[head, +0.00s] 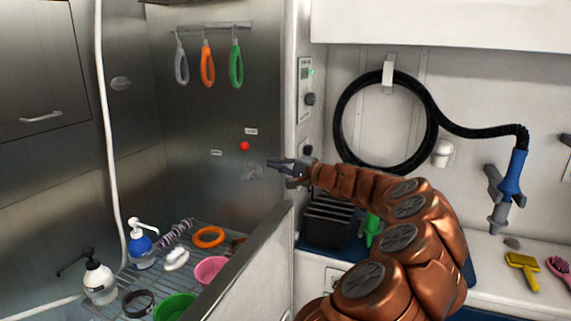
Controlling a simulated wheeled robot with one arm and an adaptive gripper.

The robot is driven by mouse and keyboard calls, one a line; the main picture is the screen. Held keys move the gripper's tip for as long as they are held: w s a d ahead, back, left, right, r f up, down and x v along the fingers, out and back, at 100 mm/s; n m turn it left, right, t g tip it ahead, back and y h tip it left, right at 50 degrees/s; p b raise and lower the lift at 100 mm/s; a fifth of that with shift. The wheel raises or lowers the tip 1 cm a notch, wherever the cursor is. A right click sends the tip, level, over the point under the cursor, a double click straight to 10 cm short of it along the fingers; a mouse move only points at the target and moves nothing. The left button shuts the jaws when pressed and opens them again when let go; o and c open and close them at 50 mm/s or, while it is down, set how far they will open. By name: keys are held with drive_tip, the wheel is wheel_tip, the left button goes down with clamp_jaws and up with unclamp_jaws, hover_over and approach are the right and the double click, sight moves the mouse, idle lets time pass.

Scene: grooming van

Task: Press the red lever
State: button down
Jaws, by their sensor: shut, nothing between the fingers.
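The red lever shows as a small round red knob (244,146) on the metal back wall of the tub, in the middle of the head view. A small white label sits just above it, and a second one lies to its left. My gripper (273,164) is dark grey and shut, with nothing in it. It points left, with its tips to the right of and slightly below the red knob in the picture. A gap shows between them; how far the tips are from the wall is hard to tell. A pale round fitting below the knob is partly behind the gripper tips.
The tub's front wall (245,265) rises below my gripper. Bottles, bowls and rings lie on the tub's grate. Three loops, including an orange one (207,66), hang above the knob. A control panel (306,88) and a coiled black hose (345,120) are to the right.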

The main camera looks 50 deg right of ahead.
drive_tip(key=w, duration=0.2)
drive_tip(key=w+p, duration=0.1)
drive_tip(key=w, duration=0.5)
drive_tip(key=shift+a+p, duration=0.4)
drive_tip(key=shift+r, duration=0.15)
